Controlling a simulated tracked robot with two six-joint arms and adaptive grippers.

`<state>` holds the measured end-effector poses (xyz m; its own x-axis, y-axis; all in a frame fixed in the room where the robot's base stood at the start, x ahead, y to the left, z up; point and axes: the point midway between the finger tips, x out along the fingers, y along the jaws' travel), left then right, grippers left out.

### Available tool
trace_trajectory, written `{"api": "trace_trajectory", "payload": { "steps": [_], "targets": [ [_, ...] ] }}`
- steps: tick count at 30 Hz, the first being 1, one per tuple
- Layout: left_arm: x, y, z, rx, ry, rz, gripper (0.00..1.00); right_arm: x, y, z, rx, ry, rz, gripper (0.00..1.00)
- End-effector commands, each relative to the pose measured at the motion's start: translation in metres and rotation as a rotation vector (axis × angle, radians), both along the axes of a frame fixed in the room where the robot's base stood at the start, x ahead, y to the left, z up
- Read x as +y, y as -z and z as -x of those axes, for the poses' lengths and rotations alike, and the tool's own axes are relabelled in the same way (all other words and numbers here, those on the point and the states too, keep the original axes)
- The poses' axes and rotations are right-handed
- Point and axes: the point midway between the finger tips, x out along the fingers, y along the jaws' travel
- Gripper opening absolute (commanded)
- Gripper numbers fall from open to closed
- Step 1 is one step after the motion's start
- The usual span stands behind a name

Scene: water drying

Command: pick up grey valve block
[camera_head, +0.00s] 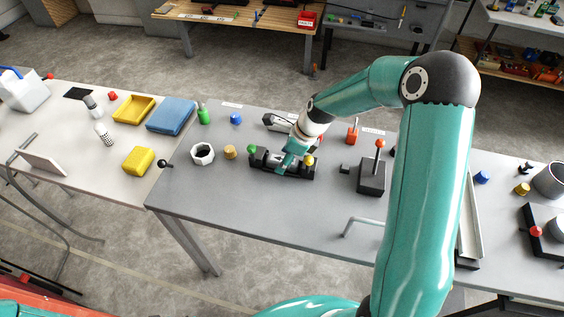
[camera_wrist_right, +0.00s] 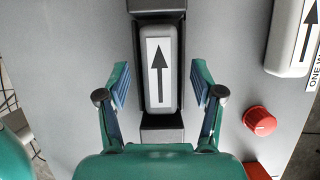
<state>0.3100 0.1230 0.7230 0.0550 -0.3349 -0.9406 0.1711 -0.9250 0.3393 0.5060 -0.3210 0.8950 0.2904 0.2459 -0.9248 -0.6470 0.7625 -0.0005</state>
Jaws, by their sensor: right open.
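In the right wrist view a grey valve block (camera_wrist_right: 173,98) with a white label and black arrow lies in a dark cradle (camera_wrist_right: 160,122). My right gripper (camera_wrist_right: 159,82) is open, one finger to each side of the block, with gaps visible on both sides. In the head view the right gripper (camera_head: 289,160) is over the black cradle (camera_head: 267,166) on the grey table, and mostly hides the block. A second light grey block with an arrow (camera_wrist_right: 287,40) lies at the upper right of the wrist view. My left gripper is not in view.
A red knob (camera_wrist_right: 260,120) stands right of the right gripper. The front left of the table is clear.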

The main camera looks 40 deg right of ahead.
Motion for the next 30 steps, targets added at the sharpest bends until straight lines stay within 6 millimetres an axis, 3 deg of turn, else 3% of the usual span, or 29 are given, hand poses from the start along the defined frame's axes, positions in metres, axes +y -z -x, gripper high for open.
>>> {"api": "trace_trajectory", "payload": {
  "steps": [29, 30],
  "targets": [
    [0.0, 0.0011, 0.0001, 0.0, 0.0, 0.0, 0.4, 0.0, 0.0046, 0.0002, 0.001, 0.0, -0.001, 0.67],
    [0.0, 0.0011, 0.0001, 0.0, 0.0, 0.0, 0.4, 0.0, 0.0046, 0.0002, 0.0, 0.0, 0.0, 0.6]
  ]
}}
